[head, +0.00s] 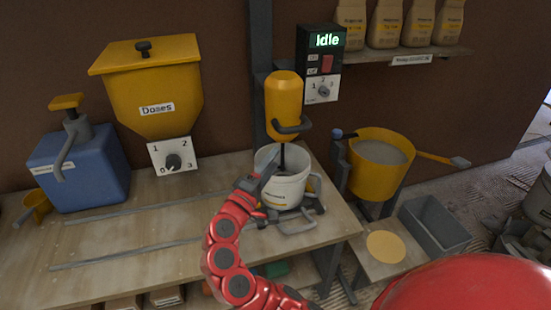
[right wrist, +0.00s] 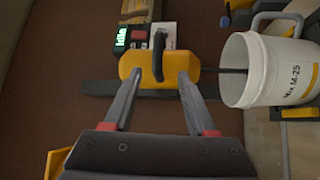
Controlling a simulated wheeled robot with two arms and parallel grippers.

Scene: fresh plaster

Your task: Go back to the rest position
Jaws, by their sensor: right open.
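My right arm is red and reaches up from the bottom middle of the head view. My right gripper (head: 267,170) is at the left rim of the white bucket (head: 286,190), below the yellow mixer head (head: 284,105). In the right wrist view the gripper (right wrist: 160,75) is open with two grey fingers apart and nothing held. The mixer's dark handle (right wrist: 158,57) shows between the fingertips, and the head view suggests it is farther off. The white bucket (right wrist: 275,70) is to the right there. My left gripper is not in view.
The control box (head: 322,55) reads "Idle". A yellow hopper (head: 150,90) and a blue container (head: 80,170) stand left on the wooden bench (head: 140,222). A yellow tub (head: 380,165) and a grey bin (head: 435,225) stand right. The front bench top is mostly clear.

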